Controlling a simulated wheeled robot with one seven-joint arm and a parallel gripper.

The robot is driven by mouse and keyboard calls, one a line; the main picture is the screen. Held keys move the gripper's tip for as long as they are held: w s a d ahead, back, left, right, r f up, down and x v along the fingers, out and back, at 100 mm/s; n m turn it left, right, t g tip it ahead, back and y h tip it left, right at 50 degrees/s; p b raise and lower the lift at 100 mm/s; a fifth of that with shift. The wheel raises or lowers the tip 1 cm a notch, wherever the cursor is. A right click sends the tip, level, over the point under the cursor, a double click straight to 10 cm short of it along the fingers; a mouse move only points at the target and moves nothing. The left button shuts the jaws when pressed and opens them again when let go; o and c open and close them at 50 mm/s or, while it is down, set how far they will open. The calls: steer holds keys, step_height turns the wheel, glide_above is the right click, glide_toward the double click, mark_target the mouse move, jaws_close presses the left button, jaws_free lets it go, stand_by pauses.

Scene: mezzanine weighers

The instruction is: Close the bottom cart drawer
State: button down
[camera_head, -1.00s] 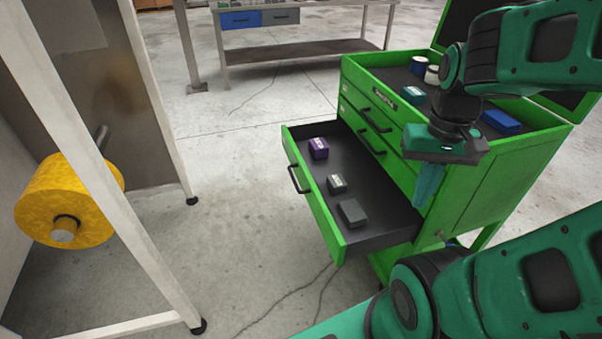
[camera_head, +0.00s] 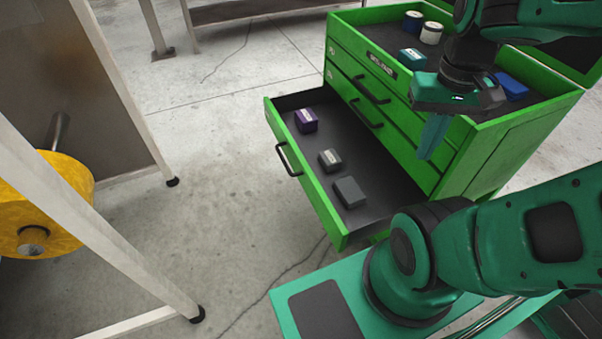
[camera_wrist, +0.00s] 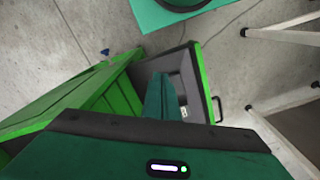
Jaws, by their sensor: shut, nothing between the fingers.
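The bottom drawer (camera_head: 329,205) of the green cart (camera_head: 500,160) is pulled far out toward the left, with a black handle (camera_head: 287,160) on its front. Inside lie a purple box (camera_head: 306,120), a small dark grey box (camera_head: 330,160) and a grey box (camera_head: 349,192). My gripper (camera_head: 433,137) is shut and empty, pointing down beside the cart's drawer fronts. In the wrist view its fingers (camera_wrist: 160,95) overlap the open drawer, whose front panel (camera_wrist: 203,80) shows to their right. I cannot tell how high the fingertips are above the drawer.
The cart's open top holds a white roll (camera_head: 431,33), a teal box (camera_head: 412,55) and a blue box (camera_head: 511,88). At left stands a pale frame (camera_head: 110,235) with a yellow roll (camera_head: 45,205). The floor (camera_head: 215,200) between frame and drawer is clear.

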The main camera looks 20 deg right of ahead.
steer(key=w+a+f+n+h, duration=0.1)
steer(key=w+a+f+n, duration=0.25)
steer(key=w+n, duration=0.35)
steer(key=w+a+f+n+h, duration=0.1)
steer(key=w+a+f+n, duration=0.25)
steer(key=w+n, duration=0.45)
steer(key=w+a+f+n, duration=0.4)
steer(key=a+f, duration=0.1)
steer(key=a, duration=0.3)
steer(key=w+a+f+n, duration=0.4)
steer(key=w+a+f, duration=0.1)
steer(key=a+f, duration=0.15)
glide_above(303, 174)
steer(key=s+a, duration=0.2)
steer(key=s, duration=0.2)
steer(key=shift+f, duration=4.5)
steer(key=shift+w+n+h, duration=0.15)
steer(key=shift+n+h, duration=0.15)
steer(key=shift+h, duration=0.1)
steer(key=shift+d, duration=0.1)
